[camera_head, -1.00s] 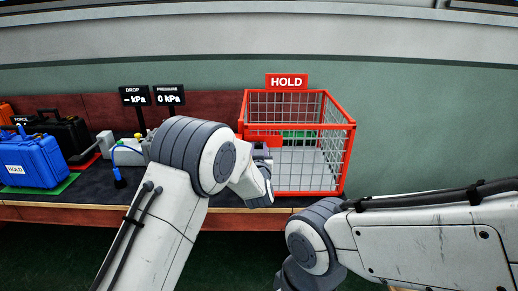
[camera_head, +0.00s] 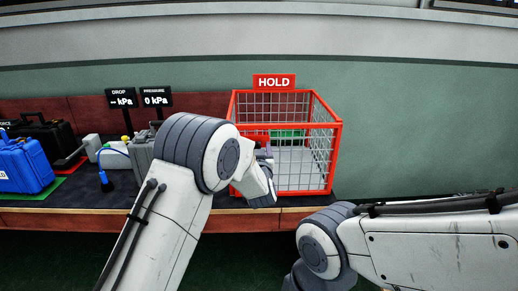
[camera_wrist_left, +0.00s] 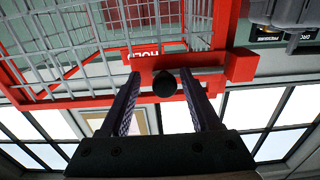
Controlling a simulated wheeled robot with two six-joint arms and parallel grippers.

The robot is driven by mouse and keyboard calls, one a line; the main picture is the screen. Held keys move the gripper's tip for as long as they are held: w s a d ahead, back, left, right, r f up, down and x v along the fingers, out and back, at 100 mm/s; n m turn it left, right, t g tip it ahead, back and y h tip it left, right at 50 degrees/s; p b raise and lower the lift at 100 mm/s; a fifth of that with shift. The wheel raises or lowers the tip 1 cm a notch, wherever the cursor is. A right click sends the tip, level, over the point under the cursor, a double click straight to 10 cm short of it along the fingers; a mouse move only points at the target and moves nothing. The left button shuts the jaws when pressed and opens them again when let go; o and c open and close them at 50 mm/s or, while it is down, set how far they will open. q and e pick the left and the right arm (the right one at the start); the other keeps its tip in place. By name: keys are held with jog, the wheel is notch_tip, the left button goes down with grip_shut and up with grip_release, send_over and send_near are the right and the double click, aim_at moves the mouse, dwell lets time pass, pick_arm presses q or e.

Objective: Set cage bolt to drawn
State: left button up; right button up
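The red wire cage (camera_head: 336,160) with a HOLD sign (camera_head: 274,81) stands on the bench. In the left wrist view, upside down, a red bar (camera_wrist_left: 150,90) runs along the cage (camera_wrist_left: 65,103) and a dark round knob (camera_wrist_left: 166,83), apparently the bolt's, stands out from it. My left gripper (camera_wrist_left: 163,84) is open, one finger on each side of the knob, with gaps visible on both sides. In the head view the left gripper (camera_head: 265,152) is at the cage's left front, mostly hidden by my wrist. My right gripper is out of view.
Left of the cage are a blue case (camera_head: 25,165), a black case (camera_head: 47,138), a grey device with a blue hose (camera_head: 118,150), and two displays, DROP (camera_head: 122,98) and PRESSURE (camera_head: 156,97). My right arm lies at lower right. Wall space right of the cage is clear.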

pick_arm(q)
jog(key=s+b, duration=0.1)
jog(key=s, duration=0.9)
jog(key=shift+s+d, duration=0.2)
jog(key=shift+d, duration=0.2)
jog(key=s+a+f+g, duration=0.4)
jog(key=s+a+g, duration=0.1)
jog(key=s, duration=0.3)
jog(key=s+a+f+g+h, duration=0.1)
jog(key=s+a+f+g, duration=0.4)
jog(key=s, duration=0.3)
jog(key=s+a+f+g, duration=0.4)
jog(key=s+a+g, duration=0.1)
jog(key=s, duration=0.4)
jog(key=s+d+r+m+g+h+p, duration=0.1)
jog(key=s+d+r+m+g+p, duration=0.2)
jog(key=s+d+r+m+p, duration=0.5)
jog(key=s+d+r+p, duration=0.1)
jog(key=s+d+r, duration=0.4)
jog(key=r, duration=0.3)
jog(key=shift+s+p, duration=0.35)
jog(key=shift+s, duration=0.4)
